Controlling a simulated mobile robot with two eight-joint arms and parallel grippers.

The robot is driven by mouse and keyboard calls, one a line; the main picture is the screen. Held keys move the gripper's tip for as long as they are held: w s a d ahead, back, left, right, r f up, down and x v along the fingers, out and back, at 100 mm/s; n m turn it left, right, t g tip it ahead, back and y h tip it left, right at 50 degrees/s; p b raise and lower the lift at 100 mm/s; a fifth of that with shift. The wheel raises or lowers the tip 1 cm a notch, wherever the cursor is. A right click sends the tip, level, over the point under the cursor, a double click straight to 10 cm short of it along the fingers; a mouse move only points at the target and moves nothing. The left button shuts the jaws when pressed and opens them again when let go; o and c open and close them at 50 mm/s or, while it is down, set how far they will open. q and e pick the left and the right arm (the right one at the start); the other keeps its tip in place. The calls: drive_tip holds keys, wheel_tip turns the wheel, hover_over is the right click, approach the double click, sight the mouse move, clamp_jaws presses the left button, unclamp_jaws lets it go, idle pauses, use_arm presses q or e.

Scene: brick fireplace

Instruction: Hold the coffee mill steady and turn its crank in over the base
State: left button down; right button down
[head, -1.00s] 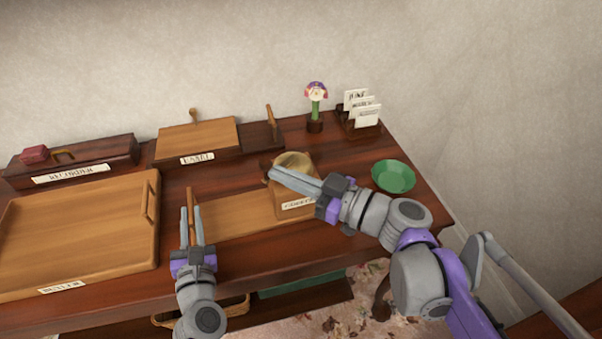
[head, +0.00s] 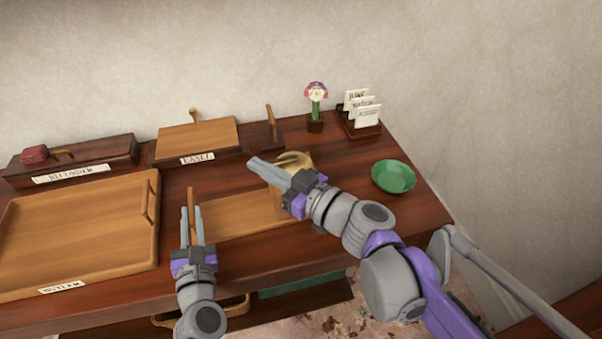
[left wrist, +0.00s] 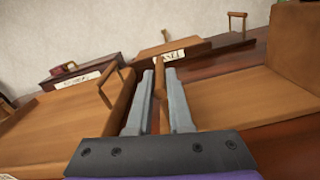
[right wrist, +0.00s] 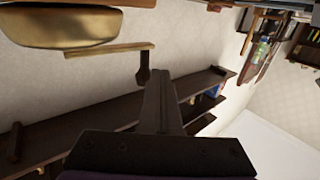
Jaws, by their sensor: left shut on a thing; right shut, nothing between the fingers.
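The coffee mill is a wooden box (head: 276,206) with a brass top (head: 299,161), at the right end of a long wooden base (head: 240,214). My left gripper (head: 191,211) is shut on the upright post (head: 190,196) at the base's left end; the left wrist view also shows the post (left wrist: 155,118) between the fingers. My right gripper (head: 252,163) is shut and empty, reaching across the mill and hiding much of it in the head view. The right wrist view shows the brass top (right wrist: 60,27), the crank arm (right wrist: 105,50) and its dark knob (right wrist: 143,72) beside my fingertips; I cannot tell if they touch.
A large wooden tray (head: 75,268) lies at the left. A recorder box (head: 110,160) and an easel box (head: 205,138) stand behind. A flower figure (head: 316,103), a card rack (head: 363,125) and a green bowl (head: 393,177) are at the right.

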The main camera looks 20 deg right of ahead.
idle(0.5)
drive_tip(key=s+d, duration=0.3)
drive_tip(key=s, duration=1)
drive_tip(key=shift+s, duration=0.35)
use_arm(q)
drive_tip(key=c, duration=0.8)
unclamp_jaws()
drive_tip(key=shift+o, duration=0.2)
use_arm(e)
drive_tip(key=shift+a, duration=0.1)
use_arm(q)
drive_tip(key=shift+s, duration=0.1)
